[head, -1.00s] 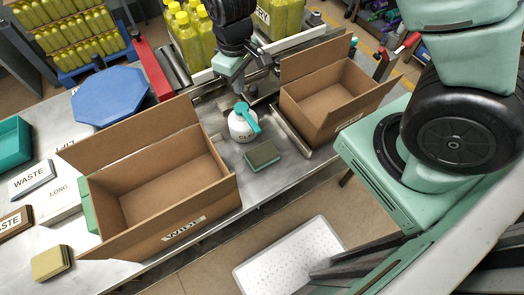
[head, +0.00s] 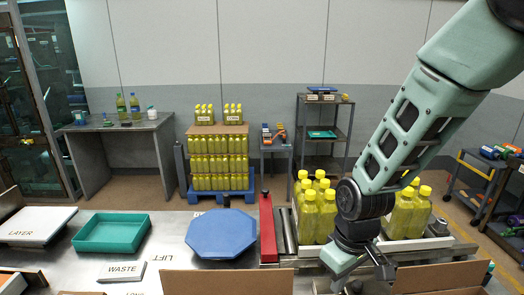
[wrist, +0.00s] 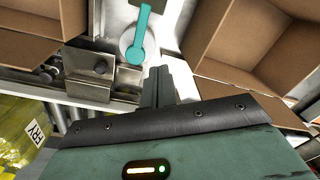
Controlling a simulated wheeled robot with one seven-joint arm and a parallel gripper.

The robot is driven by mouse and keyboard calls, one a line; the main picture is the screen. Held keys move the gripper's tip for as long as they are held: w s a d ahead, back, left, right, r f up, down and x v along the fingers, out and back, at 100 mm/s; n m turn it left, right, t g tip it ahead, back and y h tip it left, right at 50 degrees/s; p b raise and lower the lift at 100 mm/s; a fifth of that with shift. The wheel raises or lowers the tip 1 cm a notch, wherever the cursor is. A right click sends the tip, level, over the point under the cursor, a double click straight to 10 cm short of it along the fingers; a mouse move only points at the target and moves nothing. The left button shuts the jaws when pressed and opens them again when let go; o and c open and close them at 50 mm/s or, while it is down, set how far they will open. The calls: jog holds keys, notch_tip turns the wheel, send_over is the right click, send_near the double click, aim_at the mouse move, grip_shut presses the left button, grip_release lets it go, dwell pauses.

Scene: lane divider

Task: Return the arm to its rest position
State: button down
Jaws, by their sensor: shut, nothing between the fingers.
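My arm (head: 425,115) reaches down from the upper right in the head view. My gripper (head: 356,286) is at the lower edge there, in front of the yellow bottles, and its tips are cut off or hidden. In the wrist view the fingers of my gripper (wrist: 157,86) are together with nothing between them.
Open cardboard boxes flank the fingers: one right (wrist: 260,55), one upper left (wrist: 38,25). A metal bracket (wrist: 90,75) is close on the left. Yellow bottles (head: 318,215), a red bar (head: 267,228) and a blue octagonal block (head: 222,235) stand near my arm.

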jog(key=s+a+r+b, duration=0.1)
jog(key=s+r+b, duration=0.1)
jog(key=s, duration=0.6)
jog(key=s+a+r+n+b, duration=0.1)
jog(key=s+a+b, duration=0.1)
jog(key=s+b, duration=0.3)
jog(key=s, duration=0.3)
jog(key=shift+s+r+n, duration=0.3)
jog(key=shift+s+r, duration=0.05)
